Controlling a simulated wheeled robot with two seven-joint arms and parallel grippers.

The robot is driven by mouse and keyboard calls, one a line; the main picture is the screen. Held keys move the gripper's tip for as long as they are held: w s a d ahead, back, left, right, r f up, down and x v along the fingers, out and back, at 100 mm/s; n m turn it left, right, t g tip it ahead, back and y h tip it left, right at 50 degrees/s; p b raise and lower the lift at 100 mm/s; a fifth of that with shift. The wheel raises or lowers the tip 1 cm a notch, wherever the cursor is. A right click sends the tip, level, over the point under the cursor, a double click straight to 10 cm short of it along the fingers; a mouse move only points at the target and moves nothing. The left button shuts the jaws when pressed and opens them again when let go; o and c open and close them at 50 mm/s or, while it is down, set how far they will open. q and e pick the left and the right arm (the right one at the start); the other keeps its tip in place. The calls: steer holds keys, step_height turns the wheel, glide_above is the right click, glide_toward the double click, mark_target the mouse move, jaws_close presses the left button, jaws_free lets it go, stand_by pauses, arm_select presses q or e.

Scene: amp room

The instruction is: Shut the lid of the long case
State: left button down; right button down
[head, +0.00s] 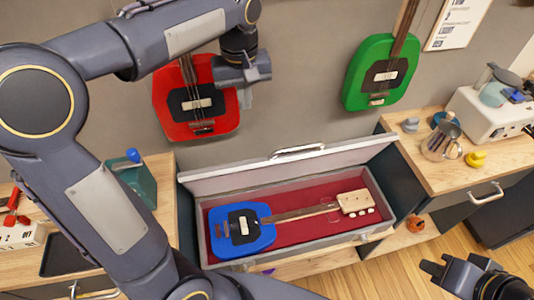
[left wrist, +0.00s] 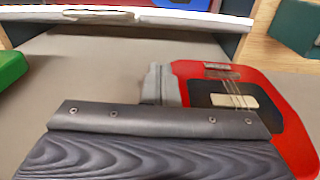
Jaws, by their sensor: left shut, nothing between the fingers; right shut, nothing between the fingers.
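The long case (head: 360,238) stands low between two cabinets, with its lid (head: 235,180) open and leaning up toward the wall. A metal handle (head: 298,150) sits on the lid's upper edge. A blue guitar (head: 243,230) lies in the dark red lining. My left gripper (head: 245,98) is shut and empty, above and behind the lid, in front of the red guitar. In the left wrist view its fingers (left wrist: 155,85) show, with the lid's pale edge (left wrist: 180,18) at the top, apart from them. My right gripper (head: 430,267) is shut and empty at the lower right, away from the case.
A red guitar (head: 180,120) and a green guitar (head: 362,75) hang on the wall. The right cabinet (head: 415,165) holds a metal pitcher (head: 440,143), a yellow item (head: 475,160) and a white machine (head: 490,112). A green box (head: 138,182) stands on the left cabinet.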

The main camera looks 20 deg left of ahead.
arm_select(q)
steer(key=f, duration=0.6)
steer(key=w+f, duration=0.1)
steer(key=f, duration=0.6)
steer(key=w+f, duration=0.1)
steer(key=f, duration=0.6)
steer(key=shift+w+f+b, duration=0.15)
steer(key=shift+w+b, duration=0.1)
steer(key=shift+b, duration=0.1)
